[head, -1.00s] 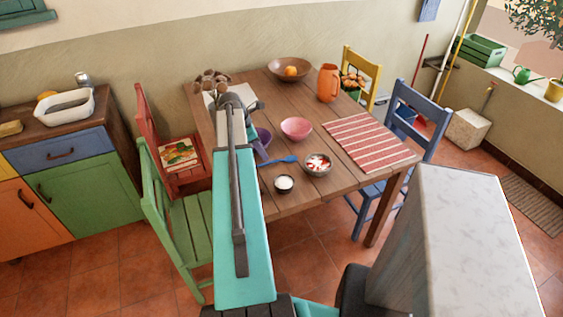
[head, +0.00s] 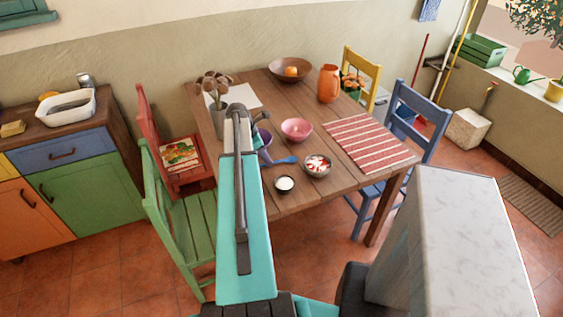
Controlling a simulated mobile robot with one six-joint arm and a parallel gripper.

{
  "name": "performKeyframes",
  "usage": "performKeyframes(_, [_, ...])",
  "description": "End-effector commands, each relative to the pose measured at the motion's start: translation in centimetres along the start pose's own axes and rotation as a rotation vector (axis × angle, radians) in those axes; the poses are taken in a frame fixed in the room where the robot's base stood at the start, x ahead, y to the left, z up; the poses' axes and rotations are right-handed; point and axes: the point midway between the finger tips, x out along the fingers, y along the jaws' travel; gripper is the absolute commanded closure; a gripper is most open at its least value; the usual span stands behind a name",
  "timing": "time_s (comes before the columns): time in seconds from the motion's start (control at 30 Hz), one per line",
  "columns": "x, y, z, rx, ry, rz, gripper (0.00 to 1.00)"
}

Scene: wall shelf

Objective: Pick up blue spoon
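The blue spoon (head: 282,161) lies on the wooden table (head: 300,199) near its front left, beside a small bowl of white stuff and a bowl with red and white pieces. My teal arm reaches up over the table's left side. Part of my gripper or wrist (head: 260,119) shows past the arm's far end, above and left of the spoon, near a purple cup (head: 265,141). The fingertips are too small and covered to tell whether they are open or shut. The spoon's left end is close to the arm's edge.
Around the spoon stand a pink bowl (head: 297,129), a white-filled bowl (head: 285,184) and a red-white bowl (head: 318,165). A utensil pot (head: 215,119) stands left of the arm. An orange pitcher (head: 329,83) stands farther back. Chairs surround the table.

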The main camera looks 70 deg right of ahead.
Motion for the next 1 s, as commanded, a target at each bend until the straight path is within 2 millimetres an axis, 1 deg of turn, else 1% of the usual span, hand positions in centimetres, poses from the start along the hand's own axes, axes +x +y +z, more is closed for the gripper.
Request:
performKeyframes(0.1, [1.1,0.0,0.0,0.0,0.0,-0.001,0.67])
performKeyframes(0.3, [2.1,0.0,0.1,0.001,0.0,0.001,0.67])
performKeyframes(1.0, [2.2,0.0,0.1,0.002,0.0,0.0,0.67])
